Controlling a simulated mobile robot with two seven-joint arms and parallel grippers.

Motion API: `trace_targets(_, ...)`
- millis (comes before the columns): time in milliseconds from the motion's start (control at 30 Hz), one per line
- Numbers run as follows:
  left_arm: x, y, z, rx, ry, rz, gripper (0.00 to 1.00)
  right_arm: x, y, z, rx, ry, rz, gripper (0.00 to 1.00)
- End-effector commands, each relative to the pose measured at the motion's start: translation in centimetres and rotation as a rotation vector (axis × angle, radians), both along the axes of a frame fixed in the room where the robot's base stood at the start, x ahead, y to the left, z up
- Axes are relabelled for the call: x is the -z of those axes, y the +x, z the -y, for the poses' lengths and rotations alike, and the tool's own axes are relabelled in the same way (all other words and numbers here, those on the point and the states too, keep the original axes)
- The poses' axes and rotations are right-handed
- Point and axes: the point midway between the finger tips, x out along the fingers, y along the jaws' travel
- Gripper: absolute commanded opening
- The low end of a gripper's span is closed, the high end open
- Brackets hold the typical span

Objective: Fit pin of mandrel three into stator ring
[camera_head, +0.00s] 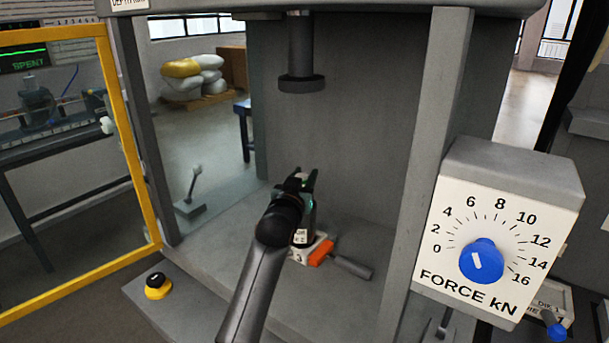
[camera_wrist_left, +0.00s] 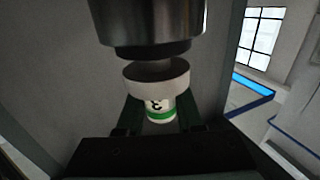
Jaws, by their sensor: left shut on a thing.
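My left gripper (camera_head: 304,181) reaches into the press from the front and is shut on mandrel three. In the left wrist view, mandrel three (camera_wrist_left: 159,107) is a white cylinder marked 3 with a green band, between the dark fingers (camera_wrist_left: 160,122). A pale disc (camera_wrist_left: 156,78) sits at its upper end, and a large metal cylinder (camera_wrist_left: 148,25) fills the view above. In the head view, a pale die block (camera_head: 302,252) with a label stands on the press bed below the gripper.
The press ram (camera_head: 301,82) hangs above the gripper. An orange part (camera_head: 321,252) with a grey handle (camera_head: 350,266) lies beside the block. The force dial (camera_head: 482,261) is at right, a yellow-framed guard (camera_head: 133,130) at left, and a lever (camera_head: 192,188) at the back left.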

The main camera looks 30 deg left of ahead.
Motion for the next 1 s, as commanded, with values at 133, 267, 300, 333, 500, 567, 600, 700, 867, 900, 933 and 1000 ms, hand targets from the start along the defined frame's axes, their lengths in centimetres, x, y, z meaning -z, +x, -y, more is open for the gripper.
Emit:
trace_targets(133,0.2,0.0,0.0,0.0,0.0,0.006,0.0,0.2,0.0,0.0,0.0,0.0,0.0,0.5)
trace_targets(267,0.5,0.0,0.0,0.0,0.0,0.006,0.0,0.4,0.0,0.0,0.0,0.0,0.0,0.5)
trace_targets(300,0.6,0.0,0.0,0.0,0.0,0.006,0.0,0.4,0.0,0.0,0.0,0.0,0.0,0.5)
trace_targets(333,0.7,0.0,0.0,0.0,0.0,0.006,0.0,0.5,0.0,0.0,0.0,0.0,0.0,0.5)
trace_targets(500,1.1,0.0,0.0,0.0,0.0,0.005,0.0,0.7,0.0,0.0,0.0,0.0,0.0,0.5)
trace_targets(567,1.0,0.0,0.0,0.0,0.0,0.006,0.4,0.6,0.0,0.0,0.0,0.0,0.0,0.5)
trace_targets(600,1.0,0.0,0.0,0.0,0.0,0.005,0.44,0.6,0.0,0.0,0.0,0.0,0.0,0.5)
trace_targets(700,1.1,0.0,0.0,0.0,0.001,0.004,0.56,0.6,0.0,0.0,0.0,0.0,0.0,0.5)
trace_targets(867,1.2,0.0,0.0,0.0,0.0,0.002,0.7,0.6,0.0,0.0,0.001,0.0,-0.001,0.5)
trace_targets(900,1.2,0.0,0.0,0.0,0.0,0.002,0.7,0.6,0.0,0.0,0.001,0.0,-0.001,0.5)
trace_targets(933,1.2,0.0,0.0,0.0,0.0,0.002,0.7,0.6,0.0,0.0,0.001,0.0,-0.001,0.5)
trace_targets(1000,1.2,0.0,0.0,0.0,0.0,0.001,0.7,0.6,0.0,0.0,0.001,0.0,-0.001,0.5)
